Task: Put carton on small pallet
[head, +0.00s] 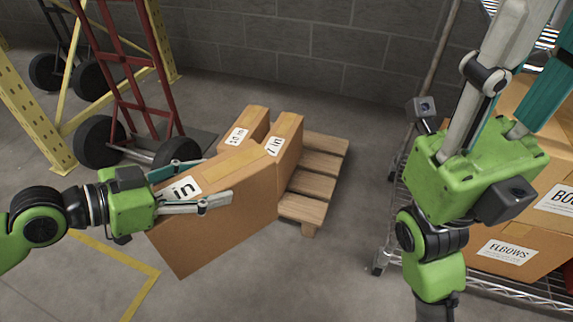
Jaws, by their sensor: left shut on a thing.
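My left gripper (217,181) is shut on a tall brown carton (225,225) with a white label, its fingers across the carton's top part. This carton is tilted in the picture and stands in front of the small wooden pallet (316,187), hiding its left part. I cannot tell whether its bottom touches the floor. Two more brown cartons with white labels, one at the back (252,116) and one to its right (289,142), stand upright at the pallet's left side. My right gripper (535,50) is raised at the upper right, fingers apart and empty, tips near the frame edge.
A red hand truck (122,65) with black wheels stands at the back left, beside a yellow rack post (28,110). A wire shelf (520,288) with large boxes (508,245) is at the right. The pallet's right slats and the floor between pallet and shelf are bare.

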